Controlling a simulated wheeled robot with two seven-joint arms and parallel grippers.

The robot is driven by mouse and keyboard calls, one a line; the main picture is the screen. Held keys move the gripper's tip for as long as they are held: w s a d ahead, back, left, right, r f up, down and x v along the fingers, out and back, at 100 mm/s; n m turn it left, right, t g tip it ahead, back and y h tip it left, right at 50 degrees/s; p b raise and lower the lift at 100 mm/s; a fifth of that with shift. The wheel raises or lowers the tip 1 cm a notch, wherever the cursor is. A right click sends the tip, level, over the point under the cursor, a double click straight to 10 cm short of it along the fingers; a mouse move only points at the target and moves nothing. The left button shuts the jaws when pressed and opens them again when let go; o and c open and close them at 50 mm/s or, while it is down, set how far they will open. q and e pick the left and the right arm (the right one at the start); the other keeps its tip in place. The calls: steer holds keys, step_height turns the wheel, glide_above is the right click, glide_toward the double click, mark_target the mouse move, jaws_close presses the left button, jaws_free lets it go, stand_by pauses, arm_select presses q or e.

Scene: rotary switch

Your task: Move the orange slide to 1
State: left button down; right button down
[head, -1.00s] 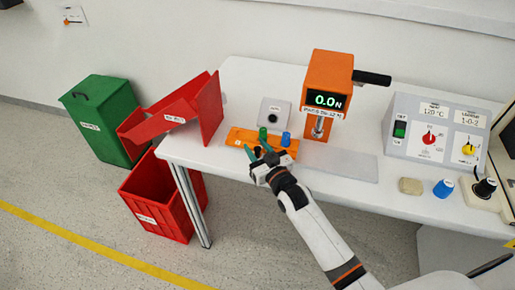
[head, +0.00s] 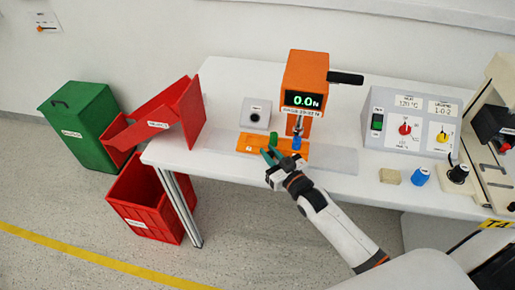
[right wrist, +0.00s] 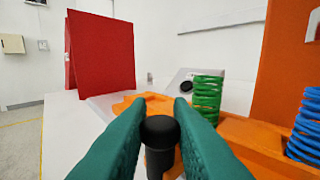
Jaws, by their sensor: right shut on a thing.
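The orange slide (head: 258,147) lies on the white table below the orange press (head: 306,72). It carries a green spring (head: 274,138) and a blue spring (head: 297,143). The blue spring stands under or very near the press plunger (head: 299,124). A small white label is on the slide's left part; I cannot read it surely. My right gripper (head: 269,156) is at the slide's front edge. In the right wrist view its green fingers (right wrist: 160,106) are shut on a black knob (right wrist: 160,145). The knob's foot is hidden. My left gripper is not in view.
A grey box with a black button (head: 255,114) stands behind the slide. A tilted red chute (head: 180,115) is at the table's left end, above a red bin (head: 150,210).

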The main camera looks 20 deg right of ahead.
steer(key=c, duration=1.3)
jaws_free()
steer(key=s, duration=0.4)
steer(key=s+d, duration=0.1)
steer(key=s, duration=0.3)
steer(key=s+d+b, duration=0.1)
steer(key=s, duration=0.2)
steer(key=shift+s+d, duration=0.1)
steer(key=shift+s, duration=0.3)
steer(key=shift+f, duration=0.1)
